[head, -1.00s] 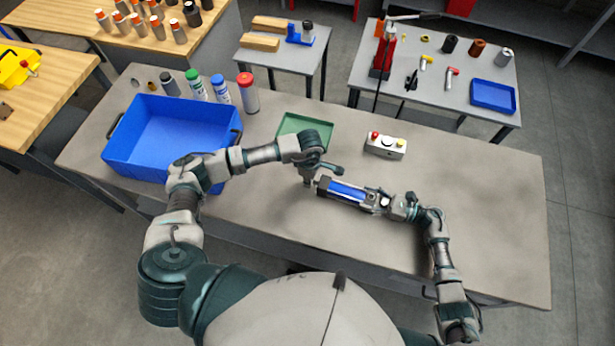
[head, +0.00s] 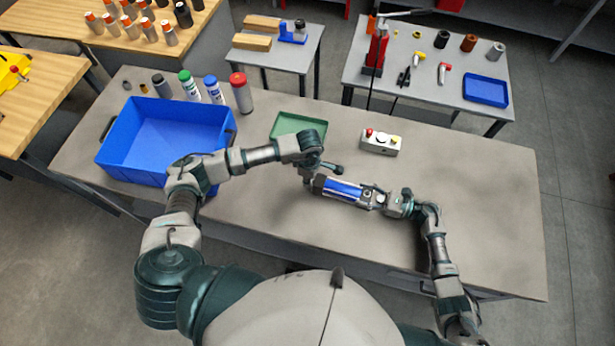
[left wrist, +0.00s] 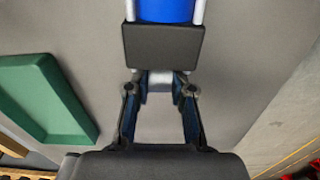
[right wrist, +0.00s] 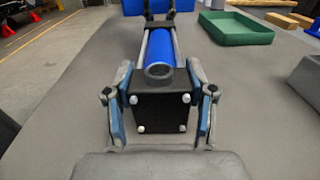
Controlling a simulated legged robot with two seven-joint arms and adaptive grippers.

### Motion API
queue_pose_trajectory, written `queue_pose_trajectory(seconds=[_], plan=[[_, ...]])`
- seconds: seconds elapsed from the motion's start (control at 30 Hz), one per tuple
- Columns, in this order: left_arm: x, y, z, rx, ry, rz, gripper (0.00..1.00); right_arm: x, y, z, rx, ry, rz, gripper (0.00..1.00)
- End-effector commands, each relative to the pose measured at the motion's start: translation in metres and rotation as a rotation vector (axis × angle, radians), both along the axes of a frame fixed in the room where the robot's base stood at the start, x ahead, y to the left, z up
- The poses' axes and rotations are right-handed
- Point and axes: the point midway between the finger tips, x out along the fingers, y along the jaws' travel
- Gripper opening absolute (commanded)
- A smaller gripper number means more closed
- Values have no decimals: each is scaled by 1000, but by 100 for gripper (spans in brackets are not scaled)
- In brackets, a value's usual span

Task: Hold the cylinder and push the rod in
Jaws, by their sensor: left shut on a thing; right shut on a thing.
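The cylinder (head: 344,189) has a blue barrel, black end blocks and silver tie bars. It is held roughly level over the grey table. My right gripper (head: 388,202) is shut on its right end; in the right wrist view the fingers (right wrist: 160,100) flank the black end block (right wrist: 160,112). My left gripper (head: 307,181) is at the other end. In the left wrist view its fingers (left wrist: 160,88) are shut on the silver rod end (left wrist: 160,79), close against the black end block (left wrist: 162,46). Most of the rod is hidden.
A green tray (head: 299,126) lies behind my left gripper. A white button box (head: 380,142) stands behind the cylinder. A blue bin (head: 165,140) and several cans and bottles (head: 241,93) are at the left. The table's right side is clear.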

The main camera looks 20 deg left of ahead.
Motion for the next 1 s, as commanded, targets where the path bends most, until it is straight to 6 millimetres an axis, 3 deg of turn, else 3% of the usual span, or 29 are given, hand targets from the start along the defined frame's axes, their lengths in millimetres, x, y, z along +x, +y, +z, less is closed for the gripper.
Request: queue_pose_trajectory(seconds=[0.33,0.37,0.47,0.8,1.0], plan=[[0,-4,1,-9,-3,-4,0,-1,2,0,0,0,2,0],[0,-4,1,-9,-3,-4,28,-1,2,0,0,0,2,0],[0,-3,1,-7,-3,-3,52,-1,2,0,0,0,3,0],[0,-2,3,-4,-2,-2,52,0,1,0,1,0,1,0],[1,-2,33,-5,-6,-3,52,0,0,0,0,0,1,0]])
